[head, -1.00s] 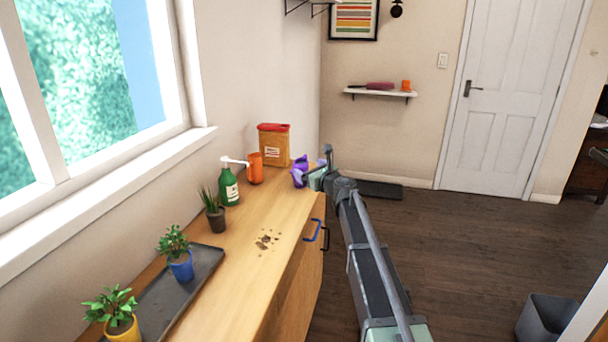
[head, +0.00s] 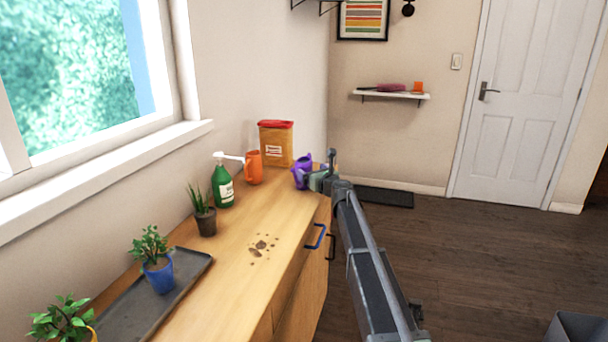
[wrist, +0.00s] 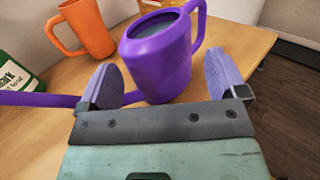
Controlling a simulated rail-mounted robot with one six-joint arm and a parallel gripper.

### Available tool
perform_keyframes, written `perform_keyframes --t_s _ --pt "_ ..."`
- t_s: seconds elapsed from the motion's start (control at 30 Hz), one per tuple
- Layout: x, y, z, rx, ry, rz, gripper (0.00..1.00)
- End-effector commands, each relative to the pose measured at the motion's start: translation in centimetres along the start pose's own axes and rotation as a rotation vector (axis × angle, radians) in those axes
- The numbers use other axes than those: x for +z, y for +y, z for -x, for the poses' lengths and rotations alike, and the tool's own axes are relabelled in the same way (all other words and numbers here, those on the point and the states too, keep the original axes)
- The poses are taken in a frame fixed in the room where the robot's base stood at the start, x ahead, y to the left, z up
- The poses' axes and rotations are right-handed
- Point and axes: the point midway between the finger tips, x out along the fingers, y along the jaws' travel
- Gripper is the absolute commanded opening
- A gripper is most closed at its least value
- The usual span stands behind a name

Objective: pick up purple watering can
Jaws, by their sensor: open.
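The purple watering can (head: 300,173) stands upright at the far end of the wooden counter. In the wrist view the purple watering can (wrist: 158,62) has its body between and just beyond my fingertips, its spout pointing left past the left finger and its handle at the upper right. My gripper (wrist: 170,82) is open around the near side of the can, with a finger on each side. I cannot tell whether either finger touches it. In the head view my gripper (head: 317,180) is small and partly merges with the can.
An orange mug (head: 254,168), a green pump bottle (head: 223,184) and a red-lidded box (head: 276,144) stand left of and behind the can. Potted plants, a grey tray (head: 125,318) and spilled soil (head: 262,246) are nearer. The counter's right edge is close to the can.

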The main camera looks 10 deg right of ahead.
Motion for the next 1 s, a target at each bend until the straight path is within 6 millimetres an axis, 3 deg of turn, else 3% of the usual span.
perform_keyframes --t_s 0.27,0.5,0.8,1.0 --pt "0.2 0.1 -4.8 0.001 0.001 0.0 0.91" --pt "0.2 0.2 -5.0 0.0 0.001 0.0 0.89" --pt "0.2 0.2 -4.9 0.0 0.001 0.0 0.44" --pt "0.2 0.2 -4.9 0.0 0.001 0.0 0.44"
